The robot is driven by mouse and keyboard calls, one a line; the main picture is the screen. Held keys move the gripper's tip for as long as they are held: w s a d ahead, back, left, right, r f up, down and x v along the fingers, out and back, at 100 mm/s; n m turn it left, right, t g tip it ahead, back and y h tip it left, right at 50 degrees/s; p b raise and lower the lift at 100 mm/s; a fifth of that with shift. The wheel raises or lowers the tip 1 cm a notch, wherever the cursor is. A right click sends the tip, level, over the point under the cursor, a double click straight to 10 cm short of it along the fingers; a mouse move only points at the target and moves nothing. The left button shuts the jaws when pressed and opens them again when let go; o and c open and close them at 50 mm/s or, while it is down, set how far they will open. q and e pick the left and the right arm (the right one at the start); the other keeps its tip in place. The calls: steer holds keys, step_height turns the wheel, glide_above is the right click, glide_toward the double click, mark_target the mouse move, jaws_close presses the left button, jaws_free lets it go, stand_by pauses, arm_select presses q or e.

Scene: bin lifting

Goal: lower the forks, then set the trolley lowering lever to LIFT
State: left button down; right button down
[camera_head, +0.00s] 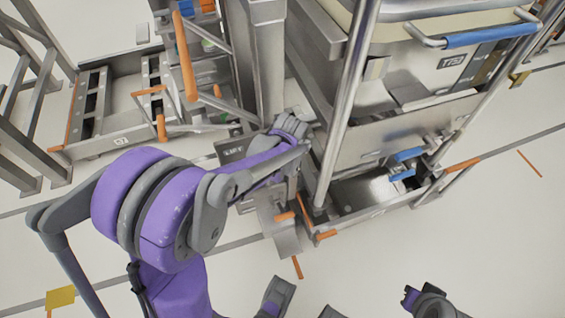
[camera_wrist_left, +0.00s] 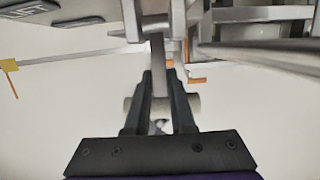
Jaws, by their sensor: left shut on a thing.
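My left gripper (camera_wrist_left: 161,100) is shut on a flat grey lever (camera_wrist_left: 157,55), which stands upright between its fingers in the left wrist view. In the head view my purple left arm reaches in from the left and its wrist hides the fingertips and most of the lever. A dark plate lettered LIFT (camera_wrist_left: 12,67) shows at the upper left of the left wrist view. The steel trolley column (camera_head: 268,60) rises behind my wrist. The forks cannot be told apart clearly.
A steel bin marked T752 (camera_head: 440,75), with a blue-gripped handle (camera_head: 490,35), stands close on the right inside a tubular frame (camera_head: 345,110). A low steel frame with orange bars (camera_head: 110,120) lies at the left. The floor (camera_head: 490,240) is open at the lower right.

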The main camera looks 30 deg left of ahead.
arm_select(q)
steer(key=c, duration=0.8)
jaws_free()
steer(key=shift+w+a, duration=0.1)
steer(key=shift+o, duration=0.2)
steer(key=p+v, duration=0.2)
steer(key=v, duration=0.9)
steer(key=shift+f, duration=0.1)
